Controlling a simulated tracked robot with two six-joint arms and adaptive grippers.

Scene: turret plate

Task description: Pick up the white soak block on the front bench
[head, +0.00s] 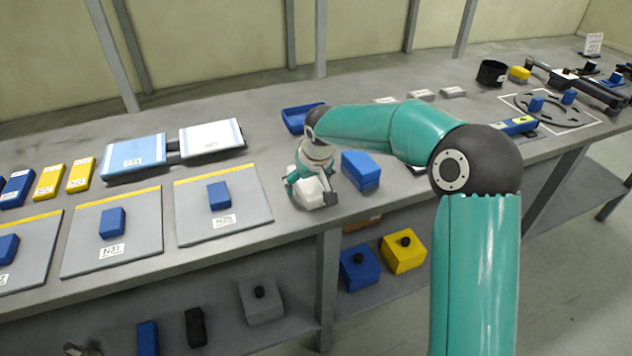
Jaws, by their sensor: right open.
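The white soak block (309,194) stands on the grey front bench (268,233), close to its front edge. My right gripper (312,190) is over the block, coming down from above, with its open fingers on either side of it. The gripper and its wrist hide part of the block's top. I cannot tell whether the fingers touch it. My left gripper is not in view.
A blue block (361,170) stands just right of the gripper, and a blue tray (300,117) lies behind it. A grey plate (222,204) with a blue block (219,195) is to the left. Lidded boxes (403,251) sit on the lower shelf.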

